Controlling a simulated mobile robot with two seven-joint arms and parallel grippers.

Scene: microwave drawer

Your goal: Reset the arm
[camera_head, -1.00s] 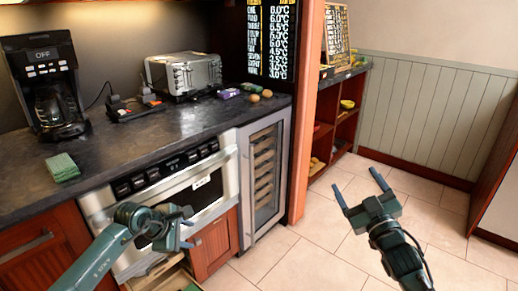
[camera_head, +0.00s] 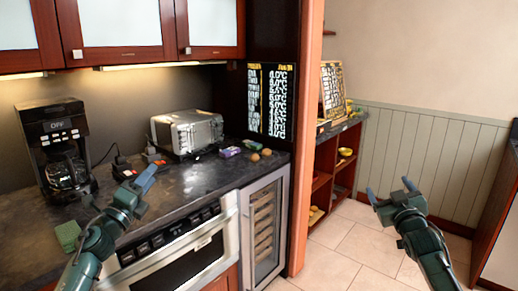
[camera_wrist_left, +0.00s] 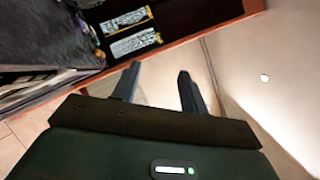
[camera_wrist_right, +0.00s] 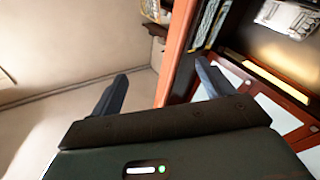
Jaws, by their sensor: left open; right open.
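My left gripper (camera_head: 136,176) is raised in front of the counter, its fingers pointing up and right. It is open and empty; its two spread fingers also show in the left wrist view (camera_wrist_left: 158,82). My right gripper (camera_head: 390,190) is out over the tiled floor, right of the wooden post. It is open and empty, and its fingers show apart in the right wrist view (camera_wrist_right: 160,82). The microwave drawer (camera_head: 185,262) has a steel front under the counter; my left arm stands left of it.
The counter (camera_head: 175,200) holds a coffee maker (camera_head: 58,150), a toaster (camera_head: 187,132), a green sponge (camera_head: 68,235) and small items. A wine cooler (camera_head: 264,230) and a wooden post (camera_head: 305,160) stand to the right. Wall cabinets (camera_head: 130,30) hang above. The tiled floor (camera_head: 350,245) at right is clear.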

